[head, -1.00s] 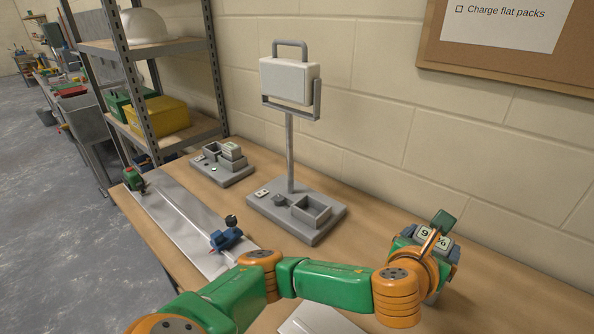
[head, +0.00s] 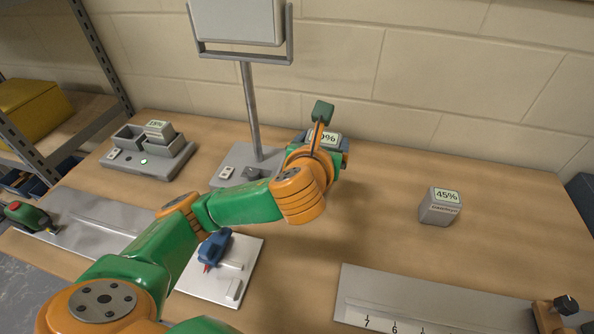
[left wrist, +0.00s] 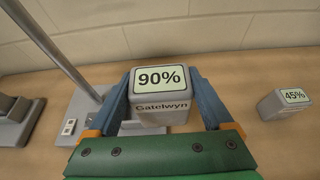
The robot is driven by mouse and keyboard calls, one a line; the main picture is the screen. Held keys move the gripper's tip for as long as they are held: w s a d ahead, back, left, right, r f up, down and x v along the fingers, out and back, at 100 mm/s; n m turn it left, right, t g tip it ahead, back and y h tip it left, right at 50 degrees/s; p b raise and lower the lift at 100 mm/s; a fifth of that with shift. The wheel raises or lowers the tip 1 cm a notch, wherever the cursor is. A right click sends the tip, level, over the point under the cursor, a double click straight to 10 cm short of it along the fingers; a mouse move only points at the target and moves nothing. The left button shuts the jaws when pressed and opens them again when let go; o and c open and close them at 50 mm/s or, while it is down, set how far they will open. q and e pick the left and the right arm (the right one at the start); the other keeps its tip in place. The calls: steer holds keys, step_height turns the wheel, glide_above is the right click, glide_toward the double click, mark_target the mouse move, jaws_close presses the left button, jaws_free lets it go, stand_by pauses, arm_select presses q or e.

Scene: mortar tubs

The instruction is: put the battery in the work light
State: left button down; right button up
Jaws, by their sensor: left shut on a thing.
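My left gripper (head: 326,138) is shut on a grey battery (left wrist: 160,98) marked 90% and Gatelwyn, with one blue finger on each side of it. The battery's label also shows in the head view (head: 328,138). The work light (head: 237,20) stands at the back, with a white lamp head on a pole and a grey base (head: 228,160). The held battery is at the right part of this base. My arm hides the base's open socket in the head view, and I cannot tell whether the battery touches it. My right gripper is not in view.
A second battery (head: 440,207) marked 45% stands on the bench at the right. A charger (head: 145,160) with a battery (head: 158,130) in it is at the left. A blue tool (head: 214,247) lies on a pale plate in front. The bench between base and 45% battery is clear.

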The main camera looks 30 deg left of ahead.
arm_select(q)
steer(key=shift+w+a+f+b, duration=0.1)
steer(key=shift+w+a+f, duration=0.4)
steer(key=shift+a+f, duration=0.9)
steer(key=shift+w+a+f+b, duration=0.15)
steer(key=shift+w+a+f, duration=0.35)
steer(key=shift+a+f, duration=0.95)
steer(key=shift+w+a+f+b, duration=0.1)
steer(key=shift+w+a+f, duration=0.55)
steer(key=shift+f, duration=1.35)
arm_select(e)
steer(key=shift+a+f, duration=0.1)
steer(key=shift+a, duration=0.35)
arm_select(q)
steer(key=shift+s, duration=0.15)
jaws_free()
steer(key=shift+f, duration=0.1)
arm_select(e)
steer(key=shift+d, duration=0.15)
